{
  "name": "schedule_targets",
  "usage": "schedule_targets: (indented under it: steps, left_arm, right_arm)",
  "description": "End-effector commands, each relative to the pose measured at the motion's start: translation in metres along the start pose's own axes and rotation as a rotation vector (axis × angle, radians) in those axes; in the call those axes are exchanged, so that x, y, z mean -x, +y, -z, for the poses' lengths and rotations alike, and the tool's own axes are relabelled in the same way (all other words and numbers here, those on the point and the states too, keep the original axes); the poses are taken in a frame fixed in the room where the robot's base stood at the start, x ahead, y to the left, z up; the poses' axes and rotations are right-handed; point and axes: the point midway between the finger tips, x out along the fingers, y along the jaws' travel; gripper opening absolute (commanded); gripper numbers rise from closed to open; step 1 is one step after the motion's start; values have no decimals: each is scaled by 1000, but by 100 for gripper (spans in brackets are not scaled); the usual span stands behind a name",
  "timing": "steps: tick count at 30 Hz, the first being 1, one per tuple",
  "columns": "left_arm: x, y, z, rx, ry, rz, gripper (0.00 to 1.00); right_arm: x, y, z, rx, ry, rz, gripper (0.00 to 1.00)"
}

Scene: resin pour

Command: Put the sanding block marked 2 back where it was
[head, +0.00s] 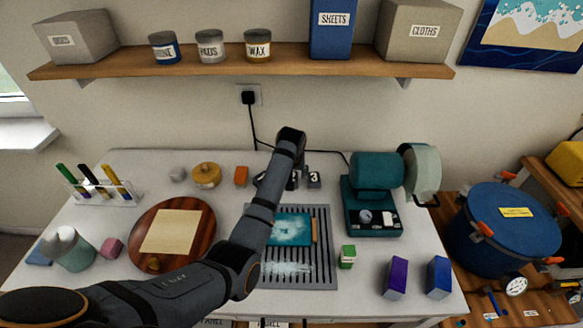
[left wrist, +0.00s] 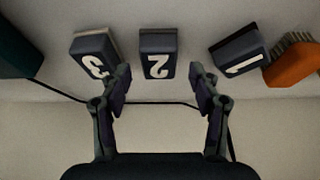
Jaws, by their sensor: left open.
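The sanding block marked 2 (left wrist: 157,53) is dark with a white number and stands on the white table in the left wrist view. It lies between and just beyond the open fingers of my left gripper (left wrist: 160,82), with a gap on both sides. The block marked 3 (left wrist: 96,58) and the block marked 1 (left wrist: 238,53) stand on either side of it. In the head view the block marked 3 (head: 314,179) shows at the table's back; my arm largely hides block 2. My right gripper is not in view.
An orange brush (left wrist: 293,66) sits close beside block 1. A teal machine (head: 375,190) stands to the right on the table. A round wooden board (head: 195,210) and a grey slotted tray (head: 320,265) lie nearer the front. A black cord runs along the wall.

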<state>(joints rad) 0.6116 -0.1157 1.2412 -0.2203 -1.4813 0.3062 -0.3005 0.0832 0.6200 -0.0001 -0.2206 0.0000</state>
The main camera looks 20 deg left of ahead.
Motion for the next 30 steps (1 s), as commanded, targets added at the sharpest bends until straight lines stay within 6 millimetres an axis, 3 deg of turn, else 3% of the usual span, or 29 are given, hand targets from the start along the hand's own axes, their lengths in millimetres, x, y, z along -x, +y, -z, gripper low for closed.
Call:
schedule_targets:
  steps: [6,12,30]
  left_arm:
    - [54,1,1,1,4,-3,62]
    - [85,1,0,1,2,-1,62]
    - [97,0,2,1,1,0,62]
  right_arm:
    - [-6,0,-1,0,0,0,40]
    - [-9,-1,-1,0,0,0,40]
    - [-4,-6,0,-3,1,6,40]
